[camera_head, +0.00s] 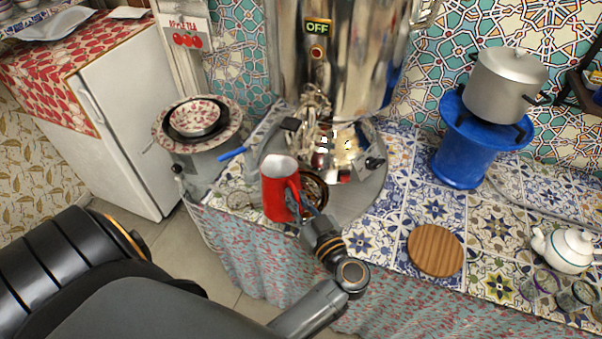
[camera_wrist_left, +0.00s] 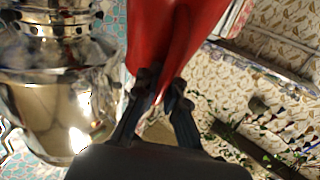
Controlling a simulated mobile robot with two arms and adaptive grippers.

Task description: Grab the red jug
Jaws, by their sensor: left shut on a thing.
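The red jug (camera_head: 277,190) is upright at the front edge of the tiled counter, in front of the samovar (camera_head: 340,60). My left gripper (camera_head: 300,203) is at the jug's right side, shut on it. In the left wrist view the red jug (camera_wrist_left: 172,35) fills the top middle, and the fingers of my left gripper (camera_wrist_left: 160,90) close on its lower part. The fingers hide part of the jug, and I cannot tell whether its base touches the counter. My right gripper is not in view.
The shiny samovar stands close behind the jug on a round grey tray (camera_head: 372,195). A round wooden board (camera_head: 435,250) lies to the right, with a white teapot (camera_head: 568,250) and glasses beyond. A blue burner (camera_head: 462,155) holds a metal pot (camera_head: 506,85).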

